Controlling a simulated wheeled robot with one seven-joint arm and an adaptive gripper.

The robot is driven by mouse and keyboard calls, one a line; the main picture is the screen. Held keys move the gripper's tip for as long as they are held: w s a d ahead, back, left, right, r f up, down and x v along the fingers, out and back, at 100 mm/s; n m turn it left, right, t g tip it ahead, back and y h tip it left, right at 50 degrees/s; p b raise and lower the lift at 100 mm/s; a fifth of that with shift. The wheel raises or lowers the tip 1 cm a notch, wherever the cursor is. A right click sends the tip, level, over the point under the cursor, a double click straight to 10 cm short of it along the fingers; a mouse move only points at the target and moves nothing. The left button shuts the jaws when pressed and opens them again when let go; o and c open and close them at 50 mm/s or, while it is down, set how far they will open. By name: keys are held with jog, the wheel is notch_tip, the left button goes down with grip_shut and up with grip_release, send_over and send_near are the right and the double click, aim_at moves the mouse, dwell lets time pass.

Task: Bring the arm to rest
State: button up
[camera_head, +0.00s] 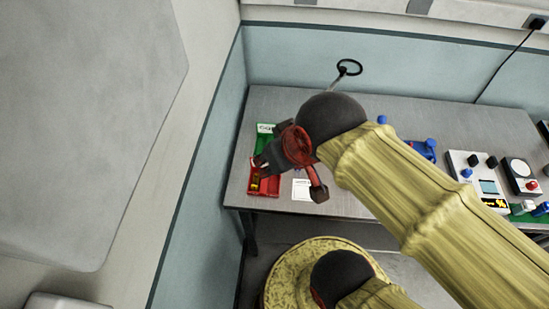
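My arm, in a yellow sleeve, reaches in the head view from the lower right over a grey table (285,104). My gripper (262,164), dark with a red part behind it, is at the table's left end. Its fingertips are over or just above a red tray (266,187). The fingers are small and partly dark, so I cannot tell whether they are open or shut, or whether they touch the tray.
A green item (265,128) and a white paper (301,189) lie near the gripper. A wall borders the table's left end.

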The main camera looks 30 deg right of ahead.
notch_tip(320, 180, down, 4)
jog(key=b, duration=0.3)
jog(key=shift+r+b, duration=0.1)
jog(key=shift+b, duration=0.3)
dwell(0.7)
